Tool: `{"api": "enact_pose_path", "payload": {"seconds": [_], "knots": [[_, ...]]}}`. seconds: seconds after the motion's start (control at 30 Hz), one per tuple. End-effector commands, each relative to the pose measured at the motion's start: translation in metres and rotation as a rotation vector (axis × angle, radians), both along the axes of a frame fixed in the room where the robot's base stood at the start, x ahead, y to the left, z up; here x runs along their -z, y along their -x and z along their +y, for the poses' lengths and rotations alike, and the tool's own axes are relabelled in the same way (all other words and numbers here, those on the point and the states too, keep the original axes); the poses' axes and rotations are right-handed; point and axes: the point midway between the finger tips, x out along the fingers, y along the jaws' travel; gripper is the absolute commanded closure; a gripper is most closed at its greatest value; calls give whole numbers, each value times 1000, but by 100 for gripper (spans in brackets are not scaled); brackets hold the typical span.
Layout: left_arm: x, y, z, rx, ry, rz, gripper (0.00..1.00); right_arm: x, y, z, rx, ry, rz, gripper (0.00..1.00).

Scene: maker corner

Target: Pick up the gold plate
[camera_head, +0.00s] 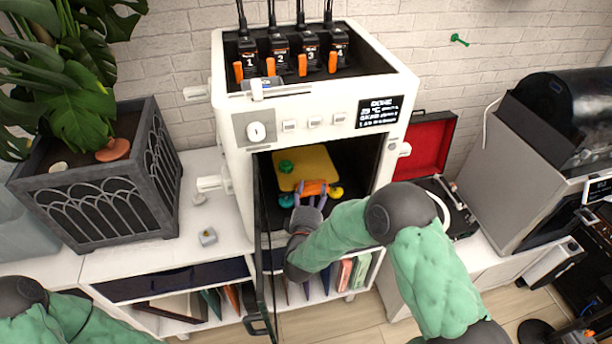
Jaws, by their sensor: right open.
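The gold plate (318,160) lies inside the open chamber of the white 3D printer (245,130). A green knob-like piece (286,166) sits on its left part. An orange piece (314,187) is at its front edge. My right gripper (311,199) reaches into the chamber from the front. Its fingers are open at the orange piece, one towards each end; I cannot tell whether they touch it. Part of the plate's front edge is hidden by the orange piece and fingers. My left arm shows only at the bottom left corner, and its gripper is out of view.
A teal piece (286,201) and a yellow piece (336,192) flank the gripper in the chamber. The printer's door (264,250) stands open at the left. A planter (105,180) stands left, a record player (447,205) right.

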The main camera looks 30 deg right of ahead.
Motion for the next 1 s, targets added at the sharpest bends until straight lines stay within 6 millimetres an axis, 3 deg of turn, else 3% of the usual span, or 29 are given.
{"api": "enact_pose_path", "payload": {"seconds": [0.2,0.43,0.47,0.63,0.67,1.0], "knots": [[9,0,0,0,0,0,60,1,-16,-12,1,0,0,42],[8,0,0,0,0,0,60,0,-17,-12,-1,0,0,42],[8,0,0,0,0,0,60,0,-17,-12,-1,0,0,48],[8,0,0,0,0,0,60,0,-17,-12,-1,0,0,96],[8,0,0,0,0,0,60,0,-17,-12,-1,0,0,100],[6,0,0,0,0,0,60,-5,-17,-12,-1,0,-3,100]]}}
